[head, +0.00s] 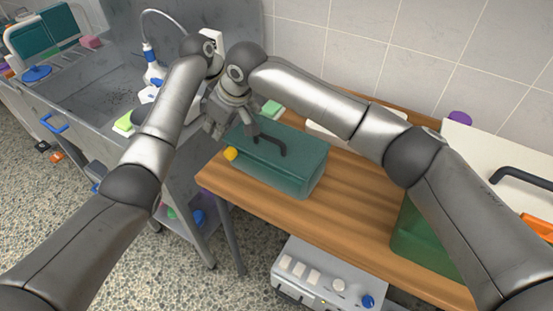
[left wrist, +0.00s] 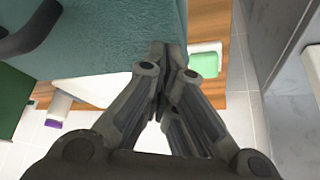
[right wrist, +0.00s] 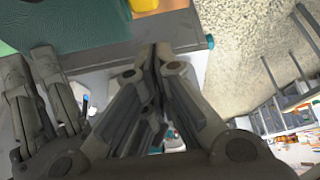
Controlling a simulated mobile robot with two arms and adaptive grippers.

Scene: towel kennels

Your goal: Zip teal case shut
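The teal case (head: 283,165) lies on the wooden table with a dark handle on top and a yellow piece (head: 230,154) at its near left corner. The case fills the upper left of the left wrist view (left wrist: 110,45). My left gripper (head: 250,128) has its fingers together at the case's far left edge; whether they touch it is unclear. My right gripper (head: 212,127) is just left of the case with fingers together and nothing seen between them. In the right wrist view the yellow piece (right wrist: 145,5) is at the top edge, apart from its fingertips.
The wooden table (head: 345,205) has clear room right of the case. A green box (head: 422,240) and a white case with a dark handle stand further right. A steel sink with a spray bottle (head: 153,70) is at left. A green-white block (left wrist: 205,60) lies behind the case.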

